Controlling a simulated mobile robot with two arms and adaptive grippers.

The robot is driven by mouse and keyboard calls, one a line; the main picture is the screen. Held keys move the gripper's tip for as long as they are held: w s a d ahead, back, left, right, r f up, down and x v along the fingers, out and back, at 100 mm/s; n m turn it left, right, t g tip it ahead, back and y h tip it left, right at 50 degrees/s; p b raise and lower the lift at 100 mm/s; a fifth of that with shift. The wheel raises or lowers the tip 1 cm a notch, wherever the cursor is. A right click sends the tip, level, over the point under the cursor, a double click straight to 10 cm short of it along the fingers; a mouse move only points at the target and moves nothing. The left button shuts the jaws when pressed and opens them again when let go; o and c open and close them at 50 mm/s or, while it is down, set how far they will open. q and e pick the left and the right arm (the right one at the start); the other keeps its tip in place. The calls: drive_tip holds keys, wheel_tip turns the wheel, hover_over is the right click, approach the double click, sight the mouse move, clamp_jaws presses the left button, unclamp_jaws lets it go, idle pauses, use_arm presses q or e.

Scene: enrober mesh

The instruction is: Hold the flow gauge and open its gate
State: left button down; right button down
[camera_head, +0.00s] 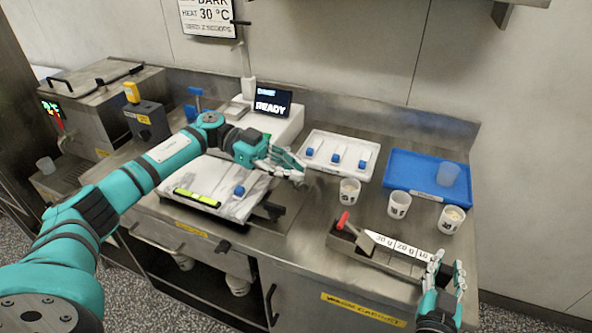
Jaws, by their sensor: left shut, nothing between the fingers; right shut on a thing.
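The flow gauge (352,247) is a long, low metal trough on the right part of the steel counter, with a white numbered scale strip (400,246) along it. A red-tipped lever (343,221) stands at its left end, where the gate seems to be. A pale flat piece (365,242) leans inside near that end. My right gripper (448,271) is shut on the gauge's right end and partly hides it. My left gripper (298,172) is shut and empty above the counter, up and left of the lever and apart from it.
White cups (349,191) stand behind the gauge. Behind them are a white tray (312,160) with blue-capped items and a blue tray (403,175) holding a clear cup (448,174).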

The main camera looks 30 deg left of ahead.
drive_tip(key=c, duration=1)
unclamp_jaws()
drive_tip(key=shift+s, duration=0.1)
drive_tip(key=s, duration=1.1)
drive_tip(key=shift+s+a, duration=0.15)
drive_tip(key=shift+s, duration=0.25)
wheel_tip(320, 180, up, 6)
drive_tip(key=p, duration=0.4)
